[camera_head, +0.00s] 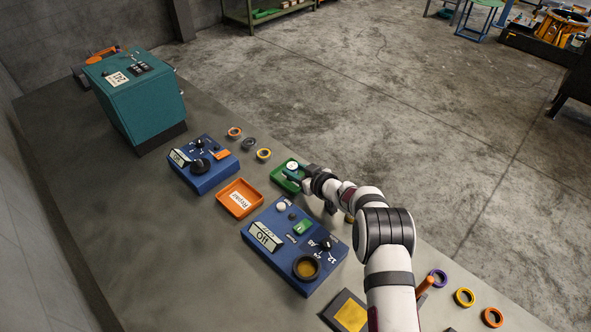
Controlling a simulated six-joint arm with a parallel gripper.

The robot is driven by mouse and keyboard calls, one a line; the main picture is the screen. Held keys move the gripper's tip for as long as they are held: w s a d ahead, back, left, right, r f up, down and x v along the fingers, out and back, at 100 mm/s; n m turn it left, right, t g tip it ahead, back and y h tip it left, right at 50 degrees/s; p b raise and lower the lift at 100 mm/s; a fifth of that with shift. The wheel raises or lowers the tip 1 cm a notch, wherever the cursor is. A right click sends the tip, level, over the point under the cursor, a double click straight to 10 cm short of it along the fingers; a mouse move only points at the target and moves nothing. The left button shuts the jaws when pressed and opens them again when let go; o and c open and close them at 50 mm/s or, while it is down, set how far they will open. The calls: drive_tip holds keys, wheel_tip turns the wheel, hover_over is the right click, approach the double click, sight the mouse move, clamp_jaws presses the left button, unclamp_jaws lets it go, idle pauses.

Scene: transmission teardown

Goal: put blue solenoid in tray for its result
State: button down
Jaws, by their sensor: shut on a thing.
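My gripper (297,175) is above or at the green tray (277,177), reaching in from the right. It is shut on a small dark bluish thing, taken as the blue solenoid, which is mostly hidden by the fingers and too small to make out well. The green tray has a white label (291,165) inside it. I cannot tell whether the held thing touches the tray. An orange tray (222,201) with a white label lies to the left of the green one and looks empty otherwise.
A blue test unit (287,267) with dials and a round cup stands in front of the trays. Another blue unit (205,180) and a teal machine (140,105) stand farther left.

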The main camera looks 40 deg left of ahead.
drive_tip(key=shift+c, duration=2.3)
unclamp_jaws()
